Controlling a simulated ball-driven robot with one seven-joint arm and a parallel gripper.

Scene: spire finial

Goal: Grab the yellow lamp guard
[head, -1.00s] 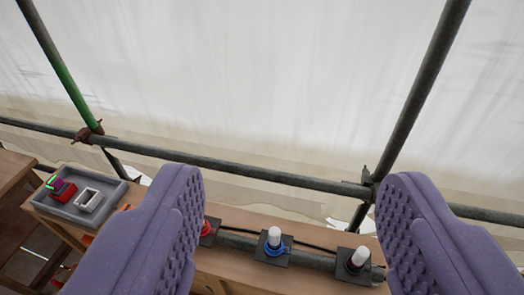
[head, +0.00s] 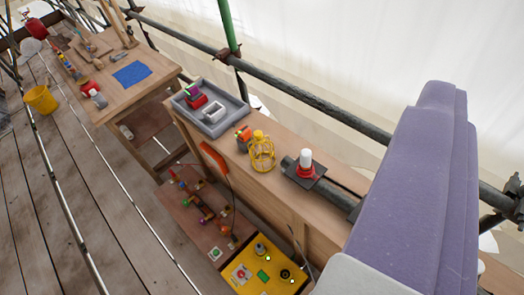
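The yellow lamp guard (head: 262,152) is a small wire cage standing upright on the wooden bench (head: 285,205), near the middle of the head view. It stands between a grey tray and a lamp with a red base. One purple finger of my gripper (head: 405,190) fills the right side of the view. The other finger is out of the frame, so the opening between them does not show. The visible finger is apart from the guard, to its right and nearer the camera.
The red-based lamp (head: 305,163) with a white top stands right of the guard. A grey tray (head: 211,122) holding small items and an orange-grey object (head: 243,136) lie to its left. Scaffold tubes (head: 300,100) run behind the bench. A yellow panel (head: 262,272) sits below.

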